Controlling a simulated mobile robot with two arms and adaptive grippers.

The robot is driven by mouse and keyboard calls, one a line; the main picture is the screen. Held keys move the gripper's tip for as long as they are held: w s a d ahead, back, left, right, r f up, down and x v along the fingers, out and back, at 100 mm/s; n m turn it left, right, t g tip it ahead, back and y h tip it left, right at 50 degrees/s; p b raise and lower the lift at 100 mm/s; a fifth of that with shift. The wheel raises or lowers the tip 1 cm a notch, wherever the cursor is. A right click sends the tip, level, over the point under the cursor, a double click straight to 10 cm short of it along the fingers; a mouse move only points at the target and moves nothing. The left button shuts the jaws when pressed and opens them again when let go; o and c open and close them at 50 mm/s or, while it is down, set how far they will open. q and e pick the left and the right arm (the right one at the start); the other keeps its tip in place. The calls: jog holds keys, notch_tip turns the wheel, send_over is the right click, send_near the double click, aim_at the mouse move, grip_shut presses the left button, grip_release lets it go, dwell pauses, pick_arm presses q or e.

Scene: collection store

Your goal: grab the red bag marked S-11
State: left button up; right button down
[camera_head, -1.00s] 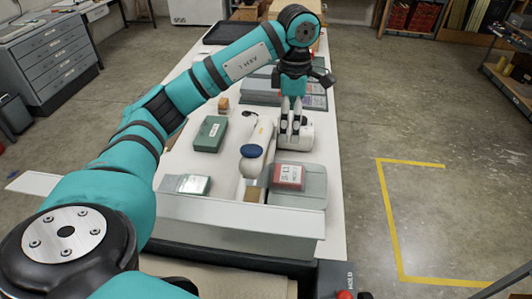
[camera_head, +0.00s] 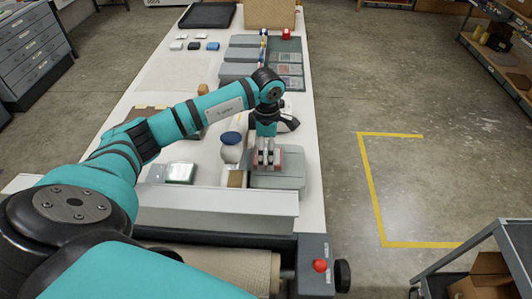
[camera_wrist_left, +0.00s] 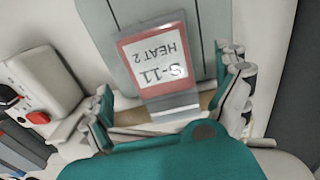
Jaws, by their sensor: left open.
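The red bag (camera_wrist_left: 160,68) marked "S-11 HEAT 2" lies on a grey-green box (camera_wrist_left: 112,28) in the left wrist view, its label upside down. In the head view the box (camera_head: 290,182) is at the right front of the table, and the bag is mostly hidden by my left gripper (camera_head: 268,160). My left gripper (camera_wrist_left: 170,105) is open, pointing down at the bag. Its fingers stand apart on either side of the bag's lower part in the wrist view. I cannot tell whether they touch it. My right gripper is not in view.
A white bottle-like thing with a blue top (camera_head: 231,150) and a clear-topped green packet (camera_head: 180,172) are left of the gripper. A long pale ledge (camera_head: 215,202) runs in front. A control box with a red button (camera_head: 320,266) is at the front right. A cart (camera_head: 475,262) stands right.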

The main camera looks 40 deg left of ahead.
pick_arm(q)
jog(key=shift+f, duration=1.2)
jog(key=c, duration=1.2)
jog(key=shift+r, duration=0.15)
